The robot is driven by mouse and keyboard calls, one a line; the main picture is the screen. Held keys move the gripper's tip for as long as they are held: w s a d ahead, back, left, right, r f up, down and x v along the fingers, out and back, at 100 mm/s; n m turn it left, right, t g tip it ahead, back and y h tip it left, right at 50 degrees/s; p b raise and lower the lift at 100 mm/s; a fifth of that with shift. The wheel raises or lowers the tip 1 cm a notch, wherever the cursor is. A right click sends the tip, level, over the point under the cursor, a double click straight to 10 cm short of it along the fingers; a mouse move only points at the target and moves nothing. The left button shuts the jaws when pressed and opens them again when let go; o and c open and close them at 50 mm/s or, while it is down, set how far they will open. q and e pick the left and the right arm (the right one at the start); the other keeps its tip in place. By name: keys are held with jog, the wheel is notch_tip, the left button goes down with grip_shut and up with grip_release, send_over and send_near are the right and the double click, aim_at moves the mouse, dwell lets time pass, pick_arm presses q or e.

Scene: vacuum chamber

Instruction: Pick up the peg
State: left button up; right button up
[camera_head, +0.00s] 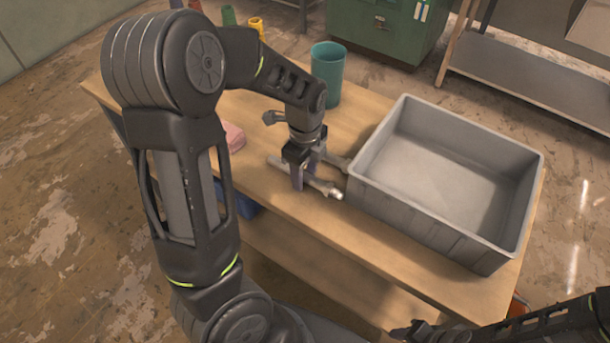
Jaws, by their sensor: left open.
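A grey metallic peg (325,187) lies on the wooden table, left of the grey bin. My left gripper (304,178) points down over the peg's middle, with its fingers open and on either side of it. Whether the fingers touch the peg cannot be told. The gripper hides part of the peg; both ends show. My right gripper (408,332) is at the bottom edge of the view, low and away from the peg; its jaws are not clear.
An empty grey bin (378,181) fills the table's right side, close to the peg's right end. Another grey metal piece (338,161) lies just behind the peg. A teal cup (327,68) stands farther back. A pink object (234,136) lies to the left.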

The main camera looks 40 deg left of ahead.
pick_arm(q)
jog(key=shift+c, duration=0.5)
grip_shut()
dwell(0.5)
